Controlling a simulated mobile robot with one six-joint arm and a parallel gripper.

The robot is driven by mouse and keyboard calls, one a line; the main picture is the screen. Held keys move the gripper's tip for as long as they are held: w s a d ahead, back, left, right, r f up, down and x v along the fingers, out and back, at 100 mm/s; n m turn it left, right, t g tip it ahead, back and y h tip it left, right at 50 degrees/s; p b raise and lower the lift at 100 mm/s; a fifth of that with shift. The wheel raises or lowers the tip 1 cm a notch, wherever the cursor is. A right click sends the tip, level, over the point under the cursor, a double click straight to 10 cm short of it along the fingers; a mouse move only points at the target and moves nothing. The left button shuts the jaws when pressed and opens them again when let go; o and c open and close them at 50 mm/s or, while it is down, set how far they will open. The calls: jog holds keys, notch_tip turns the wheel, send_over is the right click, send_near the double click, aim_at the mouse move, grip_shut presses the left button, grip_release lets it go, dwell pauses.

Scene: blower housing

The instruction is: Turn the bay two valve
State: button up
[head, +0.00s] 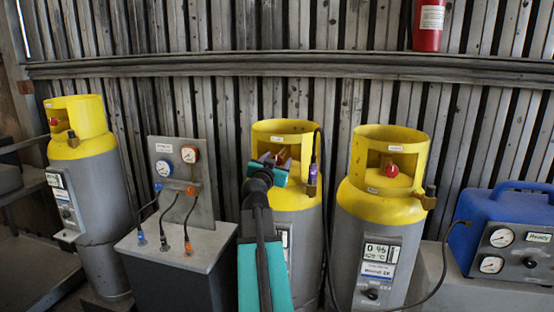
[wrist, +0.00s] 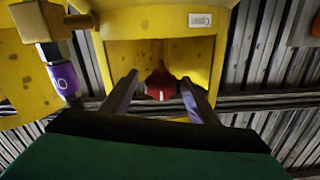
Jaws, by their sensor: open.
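Three grey gas cylinders with yellow collars stand along the wall, each with a red valve knob inside its collar. My gripper (head: 272,165) is at the collar opening of the middle cylinder (head: 292,235). Its red knob (head: 282,156) is partly hidden behind the gripper in the head view. In the wrist view the red knob (wrist: 160,84), with a white mark, lies between the two open fingers (wrist: 159,77). I see no clear contact. The left cylinder's knob (head: 53,121) and the right cylinder's knob (head: 392,170) are clear of me. I cannot read a bay number.
A purple fitting (wrist: 64,80) with a hose sits beside the middle collar. A gauge panel (head: 180,178) on a grey cabinet stands to the left. A blue machine (head: 510,235) stands at the right, its hose running leftward. A corrugated metal wall closes the back.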

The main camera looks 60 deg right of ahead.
jog(key=shift+d, duration=0.3)
jog(key=shift+w, duration=0.1)
jog(key=c, duration=0.9)
jog(key=shift+a, duration=0.4)
jog(key=shift+c, duration=0.7)
jog(key=shift+d, duration=0.3)
